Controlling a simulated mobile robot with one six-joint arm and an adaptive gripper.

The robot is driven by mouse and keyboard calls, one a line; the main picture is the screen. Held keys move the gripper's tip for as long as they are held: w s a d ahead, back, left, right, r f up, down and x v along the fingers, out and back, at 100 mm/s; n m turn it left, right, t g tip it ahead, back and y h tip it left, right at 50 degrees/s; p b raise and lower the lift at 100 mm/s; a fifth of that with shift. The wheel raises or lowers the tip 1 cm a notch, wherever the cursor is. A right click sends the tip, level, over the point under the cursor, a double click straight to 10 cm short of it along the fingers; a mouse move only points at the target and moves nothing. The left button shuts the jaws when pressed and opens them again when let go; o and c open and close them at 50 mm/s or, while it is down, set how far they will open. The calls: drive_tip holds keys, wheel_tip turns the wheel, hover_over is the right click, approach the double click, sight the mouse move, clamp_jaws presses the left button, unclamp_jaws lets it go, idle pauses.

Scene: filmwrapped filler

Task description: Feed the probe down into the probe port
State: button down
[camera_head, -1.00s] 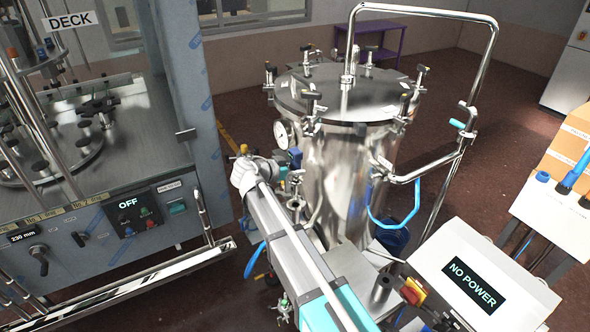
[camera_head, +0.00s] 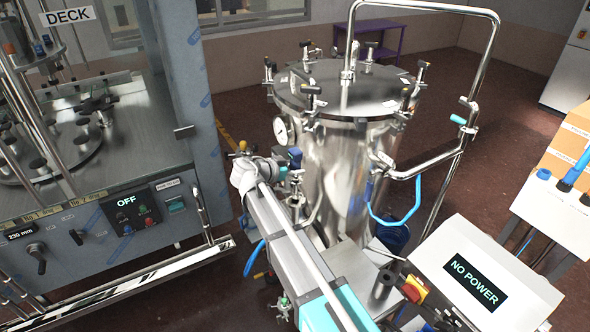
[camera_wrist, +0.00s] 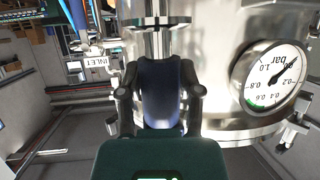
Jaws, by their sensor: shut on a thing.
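My gripper (camera_wrist: 160,100) is shut on the dark blue body of the probe (camera_wrist: 160,82), one finger on each side. In the head view my gripper (camera_head: 280,160) is beside the left side of the steel vessel, and the blue probe body (camera_head: 295,156) shows at its tip. A shiny flanged metal fitting (camera_wrist: 155,21), which looks like the probe port, lies in line with the probe in the wrist view. Metal fittings (camera_head: 296,178) also show under the probe in the head view. The probe's lower end is hidden, so I cannot tell how far it is in.
The steel vessel (camera_head: 345,165) stands close by, its pressure gauge (camera_wrist: 272,76) right of my gripper in the wrist view. A blue hose (camera_head: 395,222) loops at its right. The deck machine (camera_head: 125,140) is left; a NO POWER panel (camera_head: 475,283) is at front right.

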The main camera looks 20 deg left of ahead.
sight(291, 153)
drive_tip(key=shift+f+b, duration=3.75)
drive_tip(key=shift+f, duration=0.05)
drive_tip(key=shift+f+b, duration=0.85)
drive_tip(key=shift+f, duration=0.05)
drive_tip(key=shift+c, duration=1)
unclamp_jaws()
drive_tip(key=shift+r, duration=0.2)
wheel_tip(291, 153, up, 15)
drive_tip(key=p, duration=1.5)
drive_tip(key=shift+r, duration=0.1)
